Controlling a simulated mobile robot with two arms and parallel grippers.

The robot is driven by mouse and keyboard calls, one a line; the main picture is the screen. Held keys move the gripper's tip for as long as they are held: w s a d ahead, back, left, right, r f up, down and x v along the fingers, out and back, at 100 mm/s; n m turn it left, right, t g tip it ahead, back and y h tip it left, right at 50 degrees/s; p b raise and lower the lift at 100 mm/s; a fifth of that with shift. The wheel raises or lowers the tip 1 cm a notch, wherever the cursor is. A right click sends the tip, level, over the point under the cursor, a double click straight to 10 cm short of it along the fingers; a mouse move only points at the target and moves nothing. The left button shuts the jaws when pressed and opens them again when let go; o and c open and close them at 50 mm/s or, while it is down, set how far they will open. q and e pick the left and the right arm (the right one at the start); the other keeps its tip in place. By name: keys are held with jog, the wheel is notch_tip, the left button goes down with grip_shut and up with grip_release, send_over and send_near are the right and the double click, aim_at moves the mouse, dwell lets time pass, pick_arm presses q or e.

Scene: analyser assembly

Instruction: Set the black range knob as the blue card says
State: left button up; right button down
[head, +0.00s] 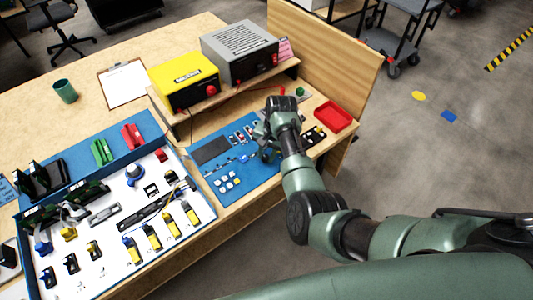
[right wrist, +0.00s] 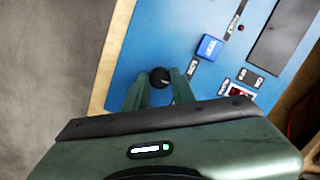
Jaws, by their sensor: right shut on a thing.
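The black range knob (head: 0,0) is not distinct in the head view, where my right gripper covers that spot.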

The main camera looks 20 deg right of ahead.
jog(key=n+p, duration=0.2)
jog(key=shift+r+n, duration=0.2)
jog(key=shift+n, duration=0.1)
jog(key=n+p, duration=0.1)
jog(key=n, duration=0.1)
jog(key=shift+n+h, duration=0.3)
jog(key=n+p, duration=0.1)
jog(key=n, duration=0.2)
jog(key=shift+f+p, duration=0.1)
jog(key=shift+p, duration=0.3)
jog(key=shift+n+h+p, duration=0.3)
jog(key=shift+n+p, duration=0.1)
jog(key=shift+n, duration=1.2)
jog(key=shift+a+f, duration=0.1)
jog(key=c, duration=1.2)
grip_release()
jog(key=shift+o, duration=0.2)
